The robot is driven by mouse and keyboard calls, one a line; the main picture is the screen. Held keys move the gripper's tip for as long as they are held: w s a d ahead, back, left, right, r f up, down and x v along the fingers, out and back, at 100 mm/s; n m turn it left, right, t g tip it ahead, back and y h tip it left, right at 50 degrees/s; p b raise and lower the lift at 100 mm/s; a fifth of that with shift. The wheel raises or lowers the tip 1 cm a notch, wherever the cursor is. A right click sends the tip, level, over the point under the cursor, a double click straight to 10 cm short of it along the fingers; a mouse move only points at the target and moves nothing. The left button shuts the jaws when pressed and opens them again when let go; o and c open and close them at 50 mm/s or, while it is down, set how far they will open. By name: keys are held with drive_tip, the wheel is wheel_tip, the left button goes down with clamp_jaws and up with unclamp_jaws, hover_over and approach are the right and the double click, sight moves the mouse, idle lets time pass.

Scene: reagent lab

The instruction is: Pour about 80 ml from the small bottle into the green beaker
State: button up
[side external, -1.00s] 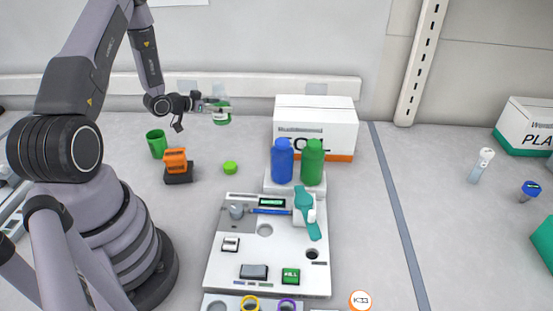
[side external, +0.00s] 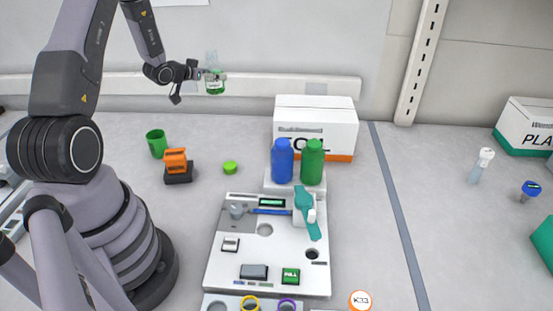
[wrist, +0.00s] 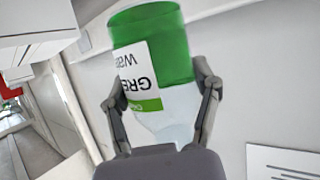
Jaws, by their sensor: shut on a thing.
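My gripper (side external: 200,76) is shut on the small bottle (side external: 215,85), a clear bottle with green liquid and a white label, and holds it raised in front of the back wall. In the wrist view the bottle (wrist: 170,45) sits between the two fingers (wrist: 165,110), with its label upside down in that picture. The bottle looks about upright in the side view. The green beaker (side external: 156,145) stands on the bench at the left, below and left of the bottle, apart from it. Its inside is mostly hidden.
An orange device (side external: 176,161) on a dark base stands beside the beaker. A green cap (side external: 230,168) lies on the bench. A blue bottle (side external: 282,160) and a green bottle (side external: 312,160) stand right, before a white box (side external: 335,112). Bench between cap and wall is clear.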

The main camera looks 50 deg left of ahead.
drive_tip(key=a+r+n+g+y, duration=0.4)
drive_tip(key=a+n+y, duration=0.3)
drive_tip(key=a, duration=0.5)
drive_tip(key=s+a+r+n+g+y, duration=0.1)
drive_tip(key=s+a+n+g+y, duration=0.2)
drive_tip(key=s+a+n+g, duration=0.4)
drive_tip(key=s+d+f+n+g+h, duration=0.3)
drive_tip(key=s+d+f+n+g, duration=0.25)
drive_tip(key=d+n+g, duration=0.5)
drive_tip(key=shift+g+h, duration=0.3)
drive_tip(key=shift+g, duration=0.25)
drive_tip(key=f, duration=0.9)
drive_tip(key=w+f, duration=0.1)
drive_tip(key=f, duration=0.4)
drive_tip(key=shift+a+f, duration=0.25)
drive_tip(key=shift+a, duration=0.1)
drive_tip(key=shift+s+d+r+t, duration=0.1)
drive_tip(key=shift+r+t, duration=0.05)
drive_tip(key=shift+t, duration=0.15)
